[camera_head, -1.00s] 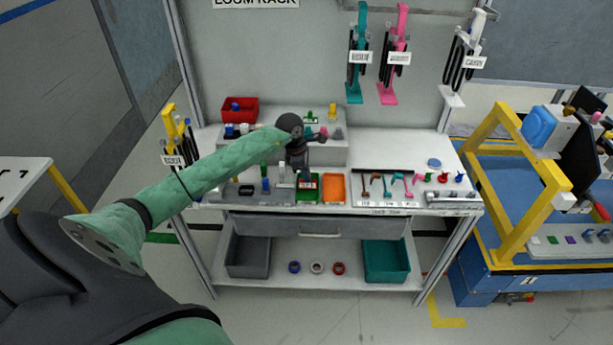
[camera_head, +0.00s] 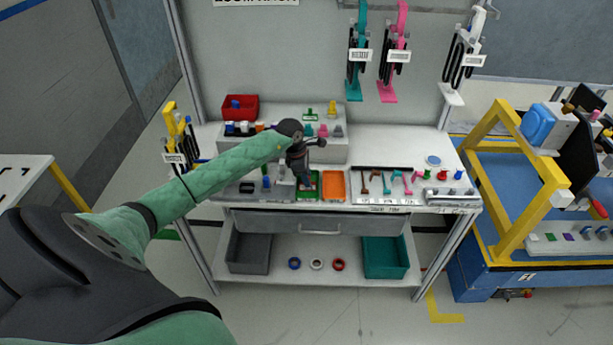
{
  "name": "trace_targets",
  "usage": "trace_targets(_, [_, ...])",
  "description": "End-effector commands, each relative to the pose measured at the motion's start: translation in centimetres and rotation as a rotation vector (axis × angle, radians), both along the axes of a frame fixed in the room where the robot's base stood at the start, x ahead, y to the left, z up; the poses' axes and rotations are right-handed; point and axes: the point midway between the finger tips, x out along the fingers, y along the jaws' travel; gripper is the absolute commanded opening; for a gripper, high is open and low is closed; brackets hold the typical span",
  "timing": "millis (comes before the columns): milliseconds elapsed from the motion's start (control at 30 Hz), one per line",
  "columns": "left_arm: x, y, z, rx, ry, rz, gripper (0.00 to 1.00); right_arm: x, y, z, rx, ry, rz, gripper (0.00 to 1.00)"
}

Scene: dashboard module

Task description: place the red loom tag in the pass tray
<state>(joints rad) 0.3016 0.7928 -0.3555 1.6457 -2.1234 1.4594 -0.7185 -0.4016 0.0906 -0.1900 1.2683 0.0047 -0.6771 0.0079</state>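The green tray (camera_head: 314,196), which I take to be the pass tray, sits at the front of the bench, left of an orange tray (camera_head: 333,186). My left gripper (camera_head: 305,183) points down over the green tray and covers much of it. Its fingers are too small and dark to tell whether they are open or shut. I cannot make out a red loom tag for certain; it may be hidden by the gripper. My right gripper is out of view.
Right of the orange tray, a pale tray holds several coloured hooked parts (camera_head: 388,183). Red pegs (camera_head: 442,174) stand further right. A raised shelf with small parts and a red bin (camera_head: 240,107) stands behind. A drawer and lower shelf are below.

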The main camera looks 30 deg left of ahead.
Motion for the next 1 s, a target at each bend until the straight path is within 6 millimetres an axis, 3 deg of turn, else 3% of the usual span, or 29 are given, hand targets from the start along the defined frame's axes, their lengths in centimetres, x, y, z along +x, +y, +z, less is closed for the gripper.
trace_targets(400, [0.0, 0.0, 0.3, 0.000, 0.000, 0.000, 0.35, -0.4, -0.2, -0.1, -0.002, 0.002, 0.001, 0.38])
trace_targets(567, [-0.1, 0.3, 1.2, 0.000, -0.002, 0.000, 0.35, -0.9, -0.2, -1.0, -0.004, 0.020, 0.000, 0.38])
trace_targets(767, [-0.4, 0.9, 3.4, 0.003, -0.002, 0.000, 0.35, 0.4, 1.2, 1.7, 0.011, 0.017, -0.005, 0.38])
trace_targets(1000, [-0.9, 1.8, 7.2, 0.002, -0.004, -0.001, 0.35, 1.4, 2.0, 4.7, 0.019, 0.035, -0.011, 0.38])
